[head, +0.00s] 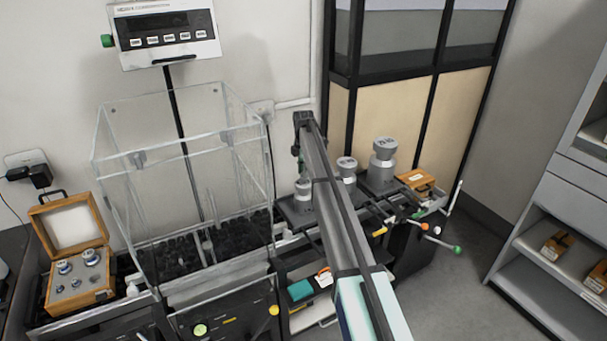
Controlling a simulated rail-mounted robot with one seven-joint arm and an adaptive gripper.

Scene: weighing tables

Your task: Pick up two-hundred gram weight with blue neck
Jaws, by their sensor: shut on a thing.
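The open wooden box (92,296) at the lower left holds several silver weights. Two larger ones, a left weight (64,267) and a right weight (91,257), show blue at the neck. Their gram markings are too small to read. My gripper (298,158) is at the far end of my arm, right of the glass enclosure and well away from the box. It is small, dark and partly hidden by my arm. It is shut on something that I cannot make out. A silver weight (303,189) stands just below it; I cannot tell whether they touch.
A clear glass enclosure (215,130) stands between the box and my arm. A scale display (165,35) is above it. Two big silver weights, a middle one (347,170) and a right one (383,160), stand right of my arm. A shelf unit (560,200) is at the far right.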

